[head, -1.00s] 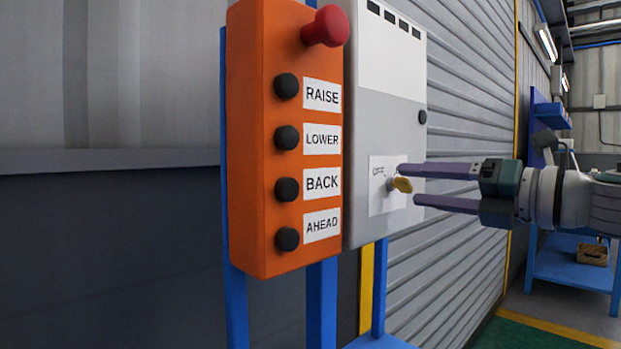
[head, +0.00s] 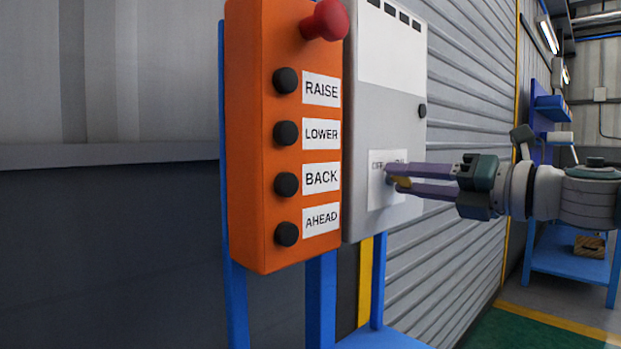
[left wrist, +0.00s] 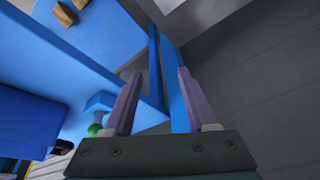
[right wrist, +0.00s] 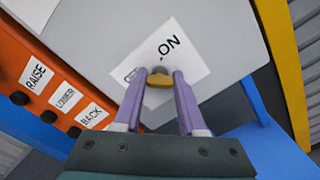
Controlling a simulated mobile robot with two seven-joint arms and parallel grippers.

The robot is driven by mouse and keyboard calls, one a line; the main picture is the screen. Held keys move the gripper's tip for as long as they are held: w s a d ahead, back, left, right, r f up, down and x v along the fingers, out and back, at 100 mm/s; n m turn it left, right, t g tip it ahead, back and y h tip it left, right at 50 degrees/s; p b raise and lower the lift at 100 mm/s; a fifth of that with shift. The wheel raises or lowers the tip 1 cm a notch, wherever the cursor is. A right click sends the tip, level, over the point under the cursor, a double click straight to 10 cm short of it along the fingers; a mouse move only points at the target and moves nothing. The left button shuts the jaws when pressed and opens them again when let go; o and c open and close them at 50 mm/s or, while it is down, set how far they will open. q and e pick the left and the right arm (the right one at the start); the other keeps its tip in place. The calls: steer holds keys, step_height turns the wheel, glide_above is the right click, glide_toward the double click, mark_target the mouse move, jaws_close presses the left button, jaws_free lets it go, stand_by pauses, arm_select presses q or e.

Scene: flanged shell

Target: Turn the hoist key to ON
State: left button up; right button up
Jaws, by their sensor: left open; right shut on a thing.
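The hoist key has a yellow grip, seen in the right wrist view (right wrist: 159,80) between my fingertips; in the head view the fingers partly cover it. It sits in a switch on a white label plate (head: 377,190) on the grey cabinet (head: 390,110). In the right wrist view the label (right wrist: 190,60) reads ON at the upper right; the OFF side is mostly hidden. My right gripper (head: 394,178) is shut on the key. My left gripper (left wrist: 156,100) shows only in the left wrist view, open, with nothing between its fingers.
An orange control box (head: 265,150) with black buttons and a red knob (head: 327,20) stands left of the cabinet. Blue posts (head: 321,300) carry them. A blue bench (head: 570,258) is at the far right. The shutter wall (head: 470,130) is behind.

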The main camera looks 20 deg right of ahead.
jaws_close()
steer(key=shift+m, duration=0.3)
steer(key=shift+r+p, duration=0.1)
steer(key=shift+p, duration=0.2)
steer(key=m+p, duration=0.2)
steer(key=m, duration=0.1)
steer(key=m+p, duration=0.2)
steer(key=m, duration=0.2)
steer(key=shift+m, duration=0.4)
steer(key=m+p, duration=0.2)
steer(key=m, duration=0.3)
steer(key=shift+p, duration=0.35)
steer(key=shift+f+m+p, duration=0.2)
steer(key=shift+m+p, duration=0.4)
steer(key=shift+m, duration=1.7)
